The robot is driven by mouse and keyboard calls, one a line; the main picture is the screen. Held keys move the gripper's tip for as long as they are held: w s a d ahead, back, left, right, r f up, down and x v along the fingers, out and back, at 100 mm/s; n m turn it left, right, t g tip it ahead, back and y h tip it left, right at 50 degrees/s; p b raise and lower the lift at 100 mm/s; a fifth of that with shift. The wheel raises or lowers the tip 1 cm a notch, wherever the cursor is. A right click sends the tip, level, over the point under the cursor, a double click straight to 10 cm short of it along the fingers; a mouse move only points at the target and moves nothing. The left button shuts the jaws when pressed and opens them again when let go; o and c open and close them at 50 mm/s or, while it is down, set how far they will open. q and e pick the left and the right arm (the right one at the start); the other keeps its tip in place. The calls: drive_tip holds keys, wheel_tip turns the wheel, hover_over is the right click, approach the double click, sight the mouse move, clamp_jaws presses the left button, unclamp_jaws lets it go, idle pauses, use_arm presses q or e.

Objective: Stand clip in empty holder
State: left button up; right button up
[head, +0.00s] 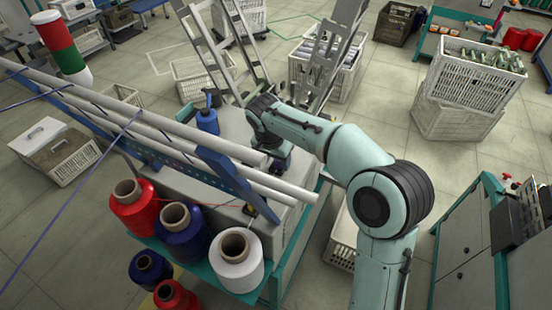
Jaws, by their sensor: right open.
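My right arm reaches in from the lower right, and its wrist bends down over the grey winding machine (220,135). My right gripper (278,164) is below the wrist, close to the machine top and behind the white rail; it is small, dark and partly hidden by my own arm. It is open, and I see nothing held in it. I cannot make out a clip or an empty holder for certain. A small dark and yellow part (250,209) sits at the machine's front edge, but I cannot tell what it is. My left gripper is out of view.
Red (134,210), blue (182,238) and white (236,264) yarn cones stand on a teal shelf in front. White rails (160,122) cross above the machine. A small blue spool (207,121) stands behind them. A dark-topped cabinet (478,235) is at right; crates stand behind.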

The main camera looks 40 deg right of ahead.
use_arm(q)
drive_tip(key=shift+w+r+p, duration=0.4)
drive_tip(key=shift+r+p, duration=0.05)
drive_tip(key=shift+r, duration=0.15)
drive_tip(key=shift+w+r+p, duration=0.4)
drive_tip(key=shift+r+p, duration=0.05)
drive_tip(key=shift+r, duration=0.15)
use_arm(e)
drive_tip(key=v, duration=1.3)
drive_tip(key=shift+r, duration=0.15)
